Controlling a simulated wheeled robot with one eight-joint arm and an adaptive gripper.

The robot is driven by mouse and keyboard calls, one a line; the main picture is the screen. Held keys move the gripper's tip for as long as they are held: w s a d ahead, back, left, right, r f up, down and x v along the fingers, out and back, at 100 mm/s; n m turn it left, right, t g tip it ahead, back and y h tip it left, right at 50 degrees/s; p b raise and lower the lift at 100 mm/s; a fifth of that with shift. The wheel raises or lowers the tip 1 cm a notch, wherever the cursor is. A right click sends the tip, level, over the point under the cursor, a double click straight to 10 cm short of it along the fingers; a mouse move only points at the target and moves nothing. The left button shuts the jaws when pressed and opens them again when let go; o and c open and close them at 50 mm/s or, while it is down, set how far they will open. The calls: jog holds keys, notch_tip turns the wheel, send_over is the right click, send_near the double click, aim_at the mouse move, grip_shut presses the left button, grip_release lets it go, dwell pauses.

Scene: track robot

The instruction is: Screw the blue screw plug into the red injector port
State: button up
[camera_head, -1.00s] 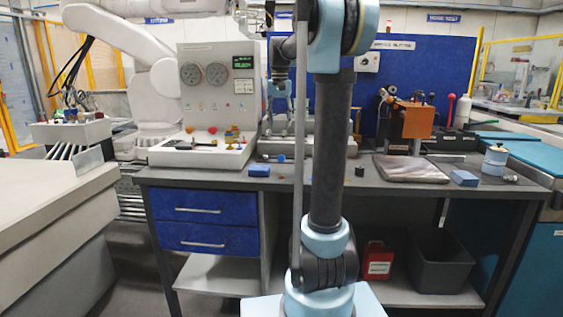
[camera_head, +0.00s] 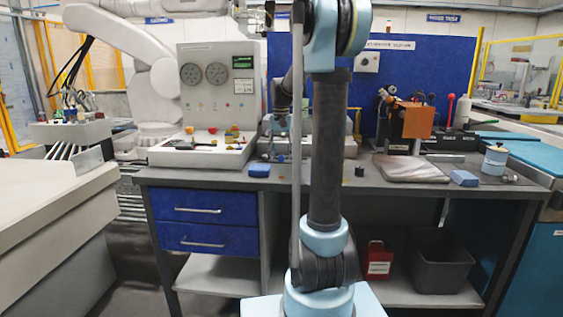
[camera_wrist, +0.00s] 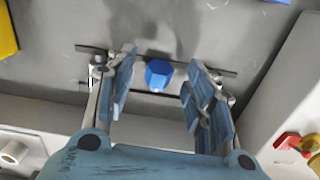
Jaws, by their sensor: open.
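The blue screw plug (camera_wrist: 158,73) stands on the grey bench top in the wrist view, between the two spread fingers of my gripper (camera_wrist: 160,90). There is a gap on each side, so neither finger touches it. A red fitting (camera_wrist: 286,140) with brass parts shows at the right of the wrist view. A red knob (camera_head: 212,130) sits on the panel unit's base. I cannot tell which red part is the injector port.
The panel unit (camera_head: 218,85) with gauges stands left of my gripper. A thin dark rod (camera_wrist: 90,49) lies beside the plug. A grey pad (camera_head: 410,169) and an orange box (camera_head: 412,121) are at right.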

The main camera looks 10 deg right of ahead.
jog(key=shift+f, duration=0.95)
jog(key=c, duration=1.1)
jog(key=shift+r, duration=0.1)
notch_tip(320, 180, up, 10)
jog(key=shift+f, duration=0.1)
